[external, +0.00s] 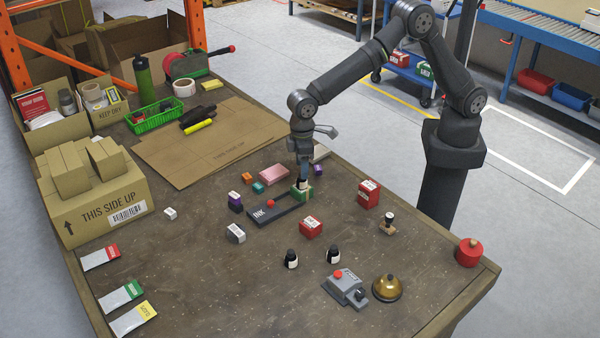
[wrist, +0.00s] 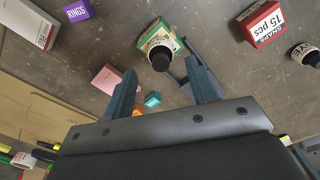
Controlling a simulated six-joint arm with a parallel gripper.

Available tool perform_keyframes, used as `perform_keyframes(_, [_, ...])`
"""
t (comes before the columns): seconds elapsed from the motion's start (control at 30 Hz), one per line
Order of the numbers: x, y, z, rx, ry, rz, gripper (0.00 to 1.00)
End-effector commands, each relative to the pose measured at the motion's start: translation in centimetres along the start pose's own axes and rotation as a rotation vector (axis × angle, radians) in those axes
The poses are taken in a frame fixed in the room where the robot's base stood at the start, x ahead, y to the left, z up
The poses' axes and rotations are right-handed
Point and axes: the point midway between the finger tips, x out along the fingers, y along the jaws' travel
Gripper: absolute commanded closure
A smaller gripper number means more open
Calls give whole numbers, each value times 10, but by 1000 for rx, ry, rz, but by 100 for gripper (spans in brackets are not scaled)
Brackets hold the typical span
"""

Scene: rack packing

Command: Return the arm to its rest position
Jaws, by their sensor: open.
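My gripper (external: 303,181) is at the end of the arm, pointing down low over the middle of the table, close above a small green item (external: 303,194) by the dark INK tray (external: 262,215). In the wrist view my gripper (wrist: 160,72) has its two fingers apart with nothing held between them.
Dark bottles (external: 291,259), a grey device (external: 345,287) and a brass bell (external: 387,288) are in front. Cartons (external: 95,205) line the left. Space above the table is open.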

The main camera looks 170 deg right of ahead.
Motion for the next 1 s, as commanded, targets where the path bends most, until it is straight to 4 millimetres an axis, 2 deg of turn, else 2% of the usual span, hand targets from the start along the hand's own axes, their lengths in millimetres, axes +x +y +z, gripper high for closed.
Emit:
perform_keyframes(0.03, [-5, 12, 3, 5, -1, 1, 47])
perform_keyframes(0.63, [-67, 110, 36, 5, 0, 1, 47])
perform_keyframes(1.0, [-50, 38, 57, 96, -3, 1, 47])
